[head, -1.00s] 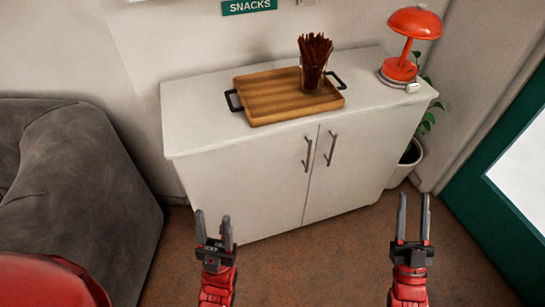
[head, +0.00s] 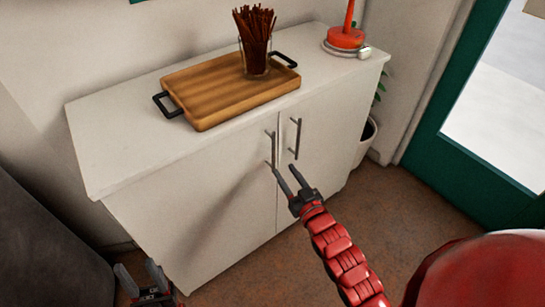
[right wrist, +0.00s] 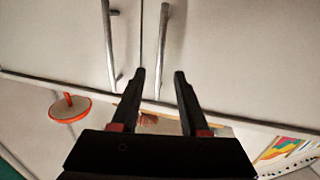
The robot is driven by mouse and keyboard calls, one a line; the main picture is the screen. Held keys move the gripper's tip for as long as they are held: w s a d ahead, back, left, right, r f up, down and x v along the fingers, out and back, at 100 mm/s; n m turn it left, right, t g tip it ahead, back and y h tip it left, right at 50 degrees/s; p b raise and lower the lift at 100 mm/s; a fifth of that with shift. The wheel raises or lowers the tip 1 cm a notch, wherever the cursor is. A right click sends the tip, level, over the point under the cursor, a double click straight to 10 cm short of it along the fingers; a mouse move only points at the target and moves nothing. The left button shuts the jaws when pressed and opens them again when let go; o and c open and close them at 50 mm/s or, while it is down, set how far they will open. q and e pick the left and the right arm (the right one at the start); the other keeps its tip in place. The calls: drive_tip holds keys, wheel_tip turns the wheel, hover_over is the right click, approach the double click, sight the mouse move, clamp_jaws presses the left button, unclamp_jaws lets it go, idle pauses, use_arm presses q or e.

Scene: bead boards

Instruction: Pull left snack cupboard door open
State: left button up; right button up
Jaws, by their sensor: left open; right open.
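The white snack cupboard (head: 200,195) stands against the wall with both doors shut. The left door's upright metal handle (head: 271,147) is beside the centre seam. The right door's handle (head: 296,137) is just across the seam. My right gripper (head: 284,180) is open at the lower end of the left handle. In the right wrist view, which looks upside down, the left door's handle (right wrist: 163,45) shows between the open fingertips (right wrist: 160,76). I cannot tell whether they touch it. My left gripper (head: 138,275) is open and empty, low at the left.
On the cupboard top are a wooden tray (head: 190,92), a glass of brown sticks (head: 255,60) and a red lamp (head: 346,38). A dark grey sofa (head: 45,245) is at the left. Brown floor (head: 430,195) is clear at the right, before a green-framed door (head: 465,165).

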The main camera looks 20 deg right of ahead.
sight(274, 155)
drive_tip(key=w, duration=0.2)
drive_tip(key=w+a, duration=0.1)
drive_tip(key=w, duration=0.5)
drive_tip(key=shift+w+a+r+b, duration=0.1)
drive_tip(key=shift+w+a+b, duration=0.05)
drive_tip(key=shift+w+b, duration=0.15)
drive_tip(key=shift+s, duration=0.1)
clamp_jaws()
idle(0.9)
